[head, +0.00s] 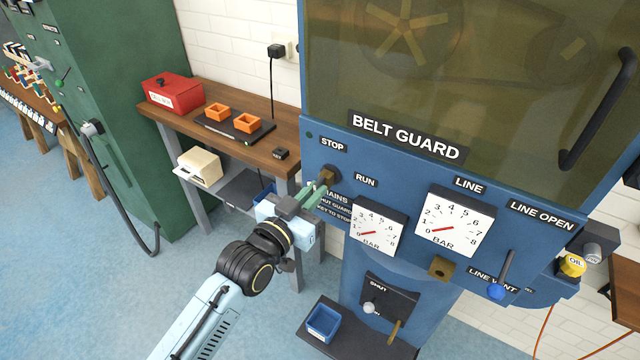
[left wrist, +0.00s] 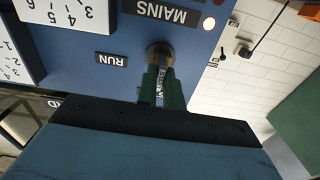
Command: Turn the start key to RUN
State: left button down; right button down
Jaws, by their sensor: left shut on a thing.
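The start key (head: 328,174) sits in its brass-brown switch at the left side of the blue panel (head: 325,215). The STOP label (head: 332,145) is above it and the RUN label (head: 365,181) to its right. My left gripper (head: 317,190) reaches the key from below left, its green fingers shut on it. In the left wrist view the fingers (left wrist: 162,84) close in front of the round key switch (left wrist: 160,55), with the RUN label (left wrist: 111,59) to the left. The fingers hide most of the key, so I cannot tell its exact angle. My right gripper is not in view.
Right of the key are two BAR gauges (head: 455,222) and a blue-tipped lever (head: 497,291). The yellowish belt guard (head: 400,70) is above. A wooden bench (head: 215,127) with a red box (head: 173,93) stands to the left. A blue bin (head: 323,322) sits below.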

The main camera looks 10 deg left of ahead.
pick_arm(q)
jog(key=m+p, duration=0.1)
jog(key=m, duration=0.2)
jog(key=shift+r, duration=0.1)
jog(key=m+p, duration=0.1)
jog(key=m, duration=0.4)
jog(key=shift+m, duration=0.4)
jog(key=m+p, duration=0.1)
jog(key=m, duration=0.5)
jog(key=shift+m, duration=0.3)
jog(key=c, duration=1.5)
grip_release()
jog(key=shift+o, duration=0.2)
